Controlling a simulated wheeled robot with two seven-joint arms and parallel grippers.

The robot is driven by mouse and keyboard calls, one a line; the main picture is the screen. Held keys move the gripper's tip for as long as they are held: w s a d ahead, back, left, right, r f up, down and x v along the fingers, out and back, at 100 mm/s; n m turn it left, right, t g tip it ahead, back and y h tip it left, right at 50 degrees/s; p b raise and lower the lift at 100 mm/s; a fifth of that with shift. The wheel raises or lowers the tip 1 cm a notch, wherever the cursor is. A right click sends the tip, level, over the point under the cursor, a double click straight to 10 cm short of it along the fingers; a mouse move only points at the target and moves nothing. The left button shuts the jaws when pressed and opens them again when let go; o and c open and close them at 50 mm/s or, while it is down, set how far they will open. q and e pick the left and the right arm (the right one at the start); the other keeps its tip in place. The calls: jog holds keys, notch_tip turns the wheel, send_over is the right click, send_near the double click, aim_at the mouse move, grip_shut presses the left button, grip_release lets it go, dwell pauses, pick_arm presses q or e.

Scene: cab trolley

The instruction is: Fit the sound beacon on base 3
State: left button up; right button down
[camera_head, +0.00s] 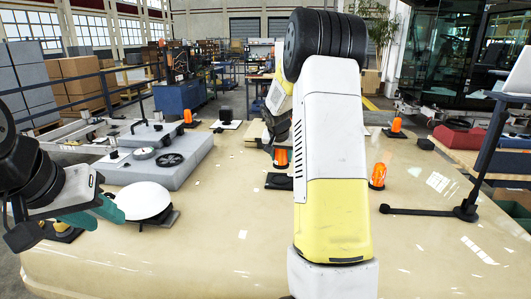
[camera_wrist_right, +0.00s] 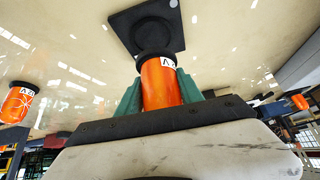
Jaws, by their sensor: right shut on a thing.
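My right gripper (camera_wrist_right: 160,92) is shut on an orange beacon (camera_wrist_right: 162,82) with a black foot and a small white label. The beacon also shows in the head view (camera_head: 281,158), partly behind my right arm. Its black foot is in line with a square black base (camera_wrist_right: 122,22), which shows in the head view (camera_head: 279,182) too. I cannot tell whether the beacon is seated. No base number is readable. My left gripper (camera_head: 108,209) is beside a white dome (camera_head: 143,200); its finger gap is unclear.
Other orange beacons stand on the cream surface, at the right (camera_head: 378,176), back right (camera_head: 396,125) and back left (camera_head: 188,117). A grey raised block (camera_head: 180,165) lies left. A black post with a flat arm (camera_head: 467,210) stands right. The front right surface is clear.

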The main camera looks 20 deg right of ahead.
aim_at(280, 164)
jog(key=shift+f, duration=2.75)
jog(key=shift+f, duration=0.1)
jog(key=c, duration=0.7)
grip_release()
jog(key=v, duration=0.8)
jog(key=shift+s+a, duration=0.1)
jog(key=shift+s, duration=0.05)
jog(key=s+a+r+n+y, duration=0.1)
jog(key=s+a, duration=0.4)
jog(key=s, duration=0.5)
jog(key=s+a+r+n+y, duration=0.2)
jog(key=s+a+r, duration=0.4)
jog(key=s, duration=0.5)
jog(key=s+a+r+n+y, duration=0.2)
jog(key=s+a, duration=0.4)
jog(key=s, duration=0.5)
jog(key=shift+s+r+n, duration=0.25)
jog(key=shift+r+n, duration=0.65)
jog(key=shift+r, duration=0.05)
